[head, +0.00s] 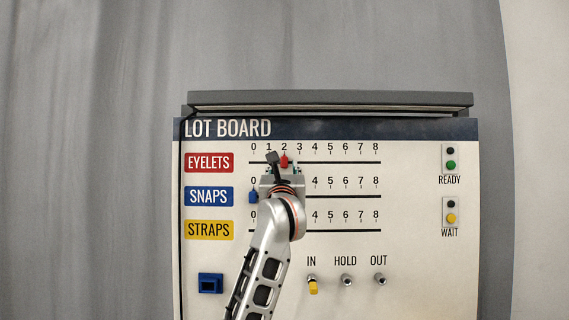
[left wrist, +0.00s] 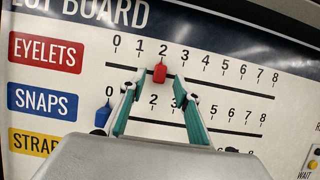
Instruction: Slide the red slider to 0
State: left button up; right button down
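The red slider (head: 284,161) is on the top line of the board, the EYELETS row, at about 2. It also shows in the left wrist view (left wrist: 160,73), just below the number 2. My left gripper (head: 279,160) is in front of the board at this slider. In the left wrist view its two fingers (left wrist: 158,80) are apart, with the red slider between their tips and a gap visible on each side. My right gripper is in neither view.
The blue slider (head: 253,197) is at 0 on the SNAPS row below. My arm hides part of the SNAPS and STRAPS rows. Several switches (head: 347,280) are low on the board; READY and WAIT buttons (head: 451,165) are at the right.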

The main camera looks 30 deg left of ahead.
aim_at(283, 163)
pick_arm(q)
jog(key=shift+x, duration=1.55)
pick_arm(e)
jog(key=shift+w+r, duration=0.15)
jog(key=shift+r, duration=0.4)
pick_arm(q)
grip_shut()
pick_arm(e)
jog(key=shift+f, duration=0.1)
